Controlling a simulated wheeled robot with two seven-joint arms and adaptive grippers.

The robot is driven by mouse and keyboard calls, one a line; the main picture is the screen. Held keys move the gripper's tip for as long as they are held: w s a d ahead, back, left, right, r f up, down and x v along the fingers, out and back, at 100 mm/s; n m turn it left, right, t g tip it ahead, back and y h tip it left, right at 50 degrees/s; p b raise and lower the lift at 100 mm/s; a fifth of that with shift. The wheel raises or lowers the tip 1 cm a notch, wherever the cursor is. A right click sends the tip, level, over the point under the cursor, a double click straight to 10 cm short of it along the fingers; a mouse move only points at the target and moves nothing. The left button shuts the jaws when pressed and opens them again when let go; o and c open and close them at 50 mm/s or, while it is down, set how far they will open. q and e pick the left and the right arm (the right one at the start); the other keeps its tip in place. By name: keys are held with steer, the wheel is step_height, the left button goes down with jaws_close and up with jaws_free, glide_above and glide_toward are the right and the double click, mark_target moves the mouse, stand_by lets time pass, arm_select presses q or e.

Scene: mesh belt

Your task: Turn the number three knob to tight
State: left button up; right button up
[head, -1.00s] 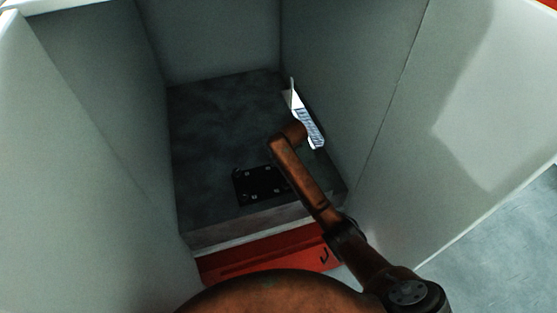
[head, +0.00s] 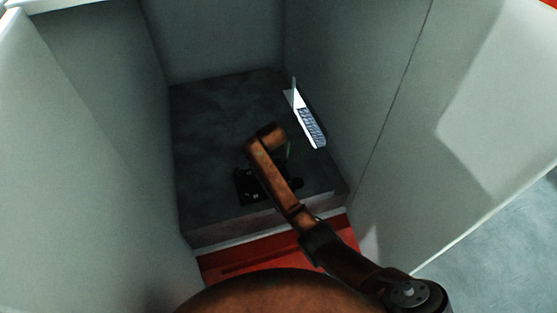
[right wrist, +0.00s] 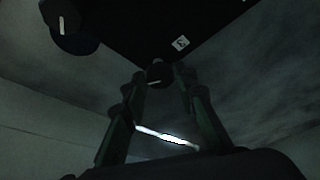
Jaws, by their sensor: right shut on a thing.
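The black knob panel (head: 243,193) lies on the grey block, partly hidden by my right arm in the head view. In the right wrist view the panel (right wrist: 125,30) shows dark from close up, with a small white number label (right wrist: 181,43) that is hard to read. A round black knob (right wrist: 157,74) with a short pale line sits below the label. My right gripper (right wrist: 160,78) is shut on this knob, one finger on each side. Its fingers are mostly hidden in the head view. Another black knob (right wrist: 66,18) with a pale line is at the upper left. My left gripper is not in view.
The panel sits in a deep grey bay with tall walls on its left (head: 100,130), back and right (head: 350,90). A laptop-like white thing (head: 311,125) lies by the right wall. A red strip (head: 235,264) runs along the front.

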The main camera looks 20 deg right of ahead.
stand_by(0.5)
steer(key=o, duration=1.2)
steer(key=shift+c, duration=0.2)
steer(key=v, duration=1.2)
steer(key=shift+a+f, duration=0.1)
steer(key=shift+a, duration=0.15)
